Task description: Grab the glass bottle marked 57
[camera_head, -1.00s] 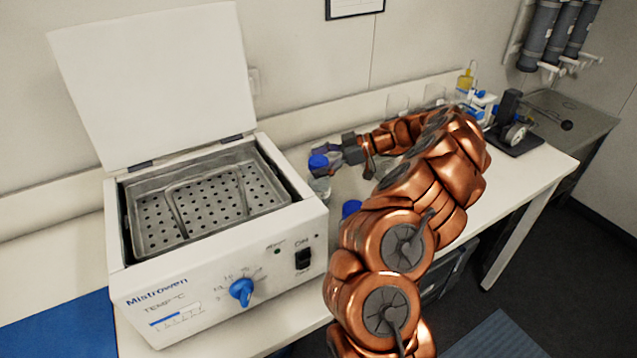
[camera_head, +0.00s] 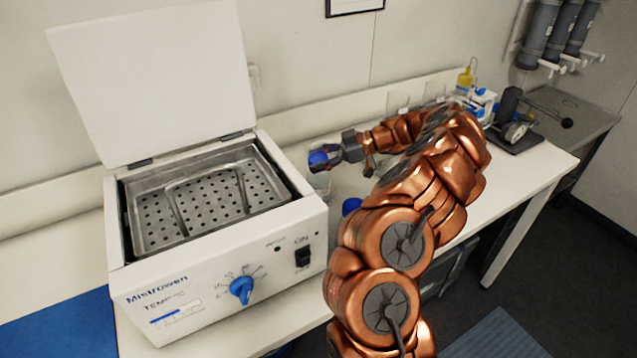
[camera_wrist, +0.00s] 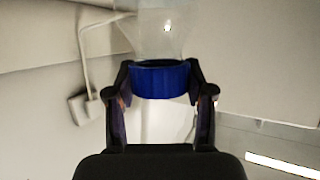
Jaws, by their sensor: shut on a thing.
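A clear glass bottle (camera_head: 320,181) with a blue cap stands upright or hangs just to the right of the white water bath; I cannot tell if its base touches the bench. My gripper (camera_head: 322,157) comes from the right and is shut on its cap. In the wrist view the blue cap (camera_wrist: 160,80) sits between both fingers, with the clear bottle body (camera_wrist: 160,35) beyond it. No number is readable on the bottle. A second blue cap (camera_head: 351,206) shows nearer, partly hidden behind my arm.
The water bath (camera_head: 215,275) has its lid (camera_head: 155,80) raised and a perforated metal tray (camera_head: 205,205) inside. Clear glassware (camera_head: 397,104) stands at the back of the bench, behind my arm. A blue mat (camera_head: 60,325) lies at the left.

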